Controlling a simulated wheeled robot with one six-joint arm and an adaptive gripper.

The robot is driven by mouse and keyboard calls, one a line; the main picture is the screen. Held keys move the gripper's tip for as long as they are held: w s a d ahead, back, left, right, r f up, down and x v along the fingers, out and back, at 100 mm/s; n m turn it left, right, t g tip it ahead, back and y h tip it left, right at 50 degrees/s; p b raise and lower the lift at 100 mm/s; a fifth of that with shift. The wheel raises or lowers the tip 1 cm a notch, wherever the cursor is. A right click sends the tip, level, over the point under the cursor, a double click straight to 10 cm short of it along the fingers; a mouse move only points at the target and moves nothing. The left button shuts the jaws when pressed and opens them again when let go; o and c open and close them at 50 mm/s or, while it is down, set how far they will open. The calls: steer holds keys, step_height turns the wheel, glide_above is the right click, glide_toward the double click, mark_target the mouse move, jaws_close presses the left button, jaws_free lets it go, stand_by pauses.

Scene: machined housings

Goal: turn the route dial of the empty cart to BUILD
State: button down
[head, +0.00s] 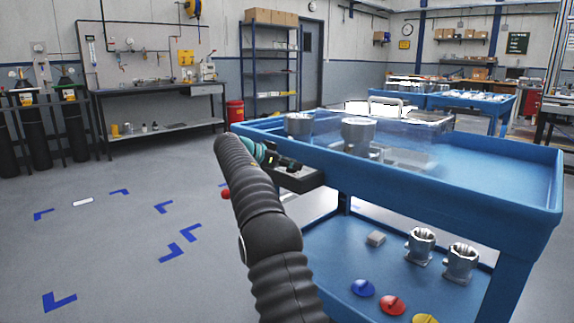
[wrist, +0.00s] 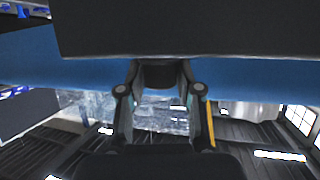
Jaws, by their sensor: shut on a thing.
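A blue two-level cart (head: 490,180) fills the right of the head view. A dark box (head: 308,179) is fixed at its near left end. My gripper (head: 287,164) is at this box, partly hidden by my arm. In the wrist view my gripper (wrist: 160,82) has its fingers on both sides of a small dark knob (wrist: 159,75), which sits just under a dark block and appears to be the dial. The knob's marking and any BUILD label are not visible. Metal housings (head: 358,136) show at the cart's top tray, so it does not look empty.
Other blue carts (head: 475,101) stand behind. Open floor with blue corner marks (head: 182,247) lies to the left, before a workbench (head: 160,130).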

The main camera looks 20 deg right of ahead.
steer(key=c, duration=1)
jaws_free()
steer(key=shift+s+d+f, duration=0.2)
steer(key=shift+s+f, duration=0.05)
steer(key=shift+o, duration=1.1)
steer(key=shift+d, duration=0.15)
steer(key=shift+a+r, duration=0.1)
steer(key=shift+a, duration=0.15)
steer(key=shift+w, duration=0.1)
steer(key=shift+a+r, duration=0.3)
steer(key=shift+a, duration=0.25)
steer(key=w+v, duration=0.1)
steer(key=v, duration=0.9)
steer(key=shift+s+a, duration=0.35)
steer(key=shift+s, duration=0.2)
steer(key=shift+r, duration=0.2)
